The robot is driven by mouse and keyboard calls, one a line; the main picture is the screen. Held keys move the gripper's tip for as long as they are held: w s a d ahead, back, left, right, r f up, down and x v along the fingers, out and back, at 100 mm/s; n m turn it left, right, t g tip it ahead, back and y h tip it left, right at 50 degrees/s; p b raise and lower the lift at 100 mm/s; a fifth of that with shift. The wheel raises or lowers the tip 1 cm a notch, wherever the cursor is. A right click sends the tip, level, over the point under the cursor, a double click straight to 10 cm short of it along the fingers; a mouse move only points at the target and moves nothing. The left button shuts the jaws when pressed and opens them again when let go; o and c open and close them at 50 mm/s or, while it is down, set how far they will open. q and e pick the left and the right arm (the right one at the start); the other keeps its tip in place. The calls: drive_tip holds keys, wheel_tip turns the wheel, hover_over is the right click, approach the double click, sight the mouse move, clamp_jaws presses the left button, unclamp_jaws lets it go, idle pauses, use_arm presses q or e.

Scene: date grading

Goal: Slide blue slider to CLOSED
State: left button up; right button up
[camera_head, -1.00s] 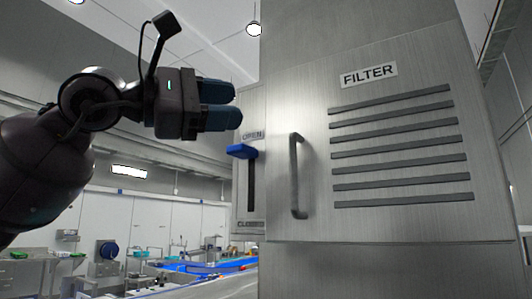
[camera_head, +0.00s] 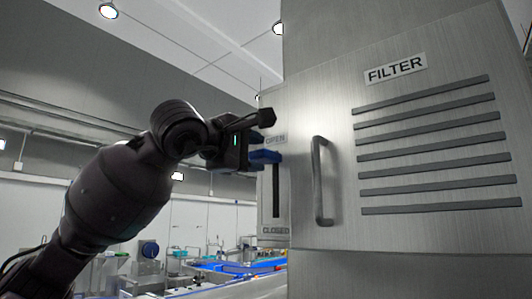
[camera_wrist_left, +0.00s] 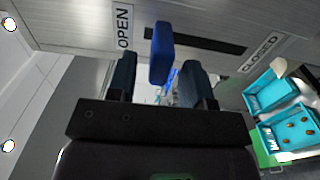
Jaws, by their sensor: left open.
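The blue slider (camera_wrist_left: 161,50) is at the OPEN end of its dark slot (camera_head: 275,195), by the OPEN label (camera_head: 275,138). The CLOSED label (camera_head: 274,230) is at the slot's bottom end. My left gripper (camera_head: 262,161) is open in front of the slider. In the left wrist view, the slider shows between the two spread fingers (camera_wrist_left: 159,78), with gaps on both sides. In the head view the blue fingers and slider overlap, so I cannot tell them apart well. My right gripper is not in view.
The metal filter cabinet (camera_head: 425,235) fills the right side, with a vertical handle (camera_head: 321,180) just right of the slot. In the left wrist view, turquoise trays (camera_wrist_left: 285,128) lie at lower right. Work tables stand in the background.

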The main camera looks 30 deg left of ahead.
sight(267, 157)
use_arm(q)
drive_tip(key=shift+w+d+p, duration=0.15)
drive_tip(key=shift+w+p, duration=0.05)
drive_tip(key=shift+w, duration=0.9)
drive_tip(key=shift+w+d+p, duration=0.1)
drive_tip(key=shift+w+p, duration=0.1)
drive_tip(key=shift+w, duration=0.85)
clamp_jaws()
